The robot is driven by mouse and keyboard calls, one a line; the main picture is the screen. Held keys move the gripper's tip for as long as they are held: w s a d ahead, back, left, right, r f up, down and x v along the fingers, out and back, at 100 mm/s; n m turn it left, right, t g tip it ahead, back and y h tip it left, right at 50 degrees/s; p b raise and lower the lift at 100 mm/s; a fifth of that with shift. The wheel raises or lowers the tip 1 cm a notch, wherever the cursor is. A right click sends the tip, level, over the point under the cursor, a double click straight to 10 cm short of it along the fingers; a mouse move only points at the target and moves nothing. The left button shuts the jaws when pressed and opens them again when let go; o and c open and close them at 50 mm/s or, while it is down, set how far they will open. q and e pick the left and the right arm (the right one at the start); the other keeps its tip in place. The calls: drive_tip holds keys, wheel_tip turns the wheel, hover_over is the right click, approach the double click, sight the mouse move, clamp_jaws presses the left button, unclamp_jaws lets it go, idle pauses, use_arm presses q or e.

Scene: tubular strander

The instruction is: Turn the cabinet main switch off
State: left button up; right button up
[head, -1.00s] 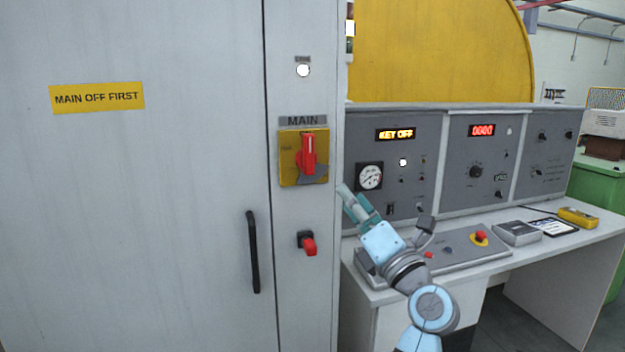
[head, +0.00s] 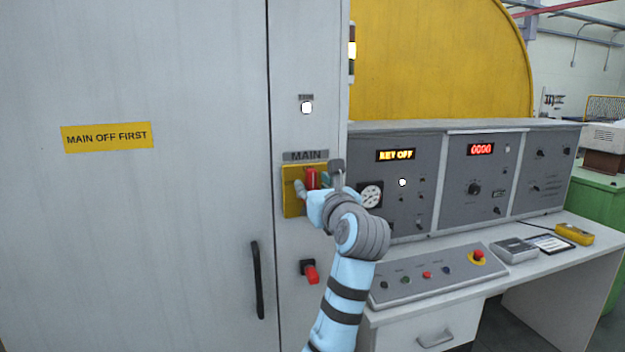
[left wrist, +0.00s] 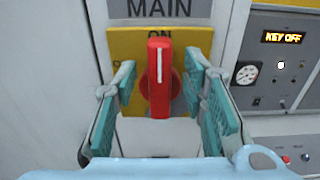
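The main switch is a red rotary handle (left wrist: 159,78) on a yellow plate (left wrist: 118,42) under a MAIN label. In the left wrist view its white line stands upright, pointing at the word ON. My left gripper (left wrist: 163,90) is open, with one teal finger on each side of the red handle and a gap on both sides. In the head view the left gripper (head: 318,185) is in front of the plate and hides part of the handle (head: 312,178). My right gripper is not in view.
Below is a smaller red-handled switch (head: 310,271). The cabinet door has a black handle (head: 258,280) and a MAIN OFF FIRST sign (head: 107,137). A control desk (head: 405,325) with a grey panel reading KEY OFF (head: 396,155) stands close on the right.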

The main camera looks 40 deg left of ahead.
use_arm(q)
drive_tip(key=shift+w+a, duration=0.25)
drive_tip(key=shift+a, duration=0.05)
drive_tip(key=shift+r, duration=0.1)
drive_tip(key=shift+s+d, duration=0.1)
clamp_jaws()
